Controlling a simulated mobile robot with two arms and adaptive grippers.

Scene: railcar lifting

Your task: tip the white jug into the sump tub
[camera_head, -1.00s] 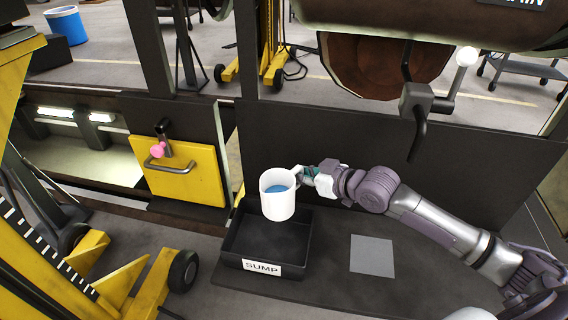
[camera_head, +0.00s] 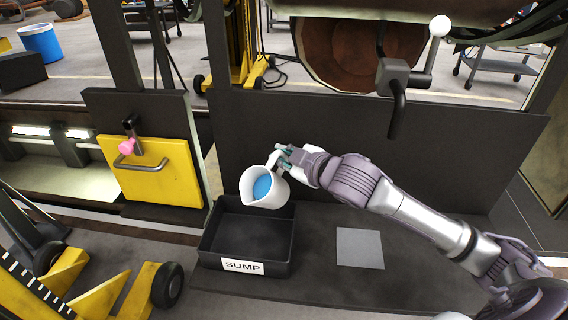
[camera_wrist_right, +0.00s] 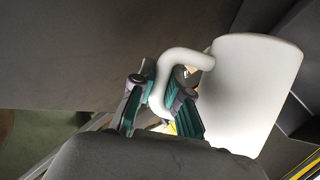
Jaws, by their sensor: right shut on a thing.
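The white jug (camera_head: 266,190) is held in the air above the black sump tub (camera_head: 243,268), tilted to the left with its spout toward the lower left. Blue liquid (camera_head: 262,187) shows inside it. No stream of liquid is visible. My right gripper (camera_head: 285,158) is shut on the jug's handle, at the jug's right side. In the right wrist view the fingers (camera_wrist_right: 160,100) close around the white handle, with the jug's wall (camera_wrist_right: 250,90) to the right. The tub carries a SUMP label and its visible floor looks empty. My left gripper is not in view.
A grey square plate (camera_head: 360,248) lies on the dark bench right of the tub. A dark upright panel (camera_head: 450,165) stands behind. A grey valve lever (camera_head: 398,110) hangs above it. A yellow door (camera_head: 150,170) with a pink knob is at left.

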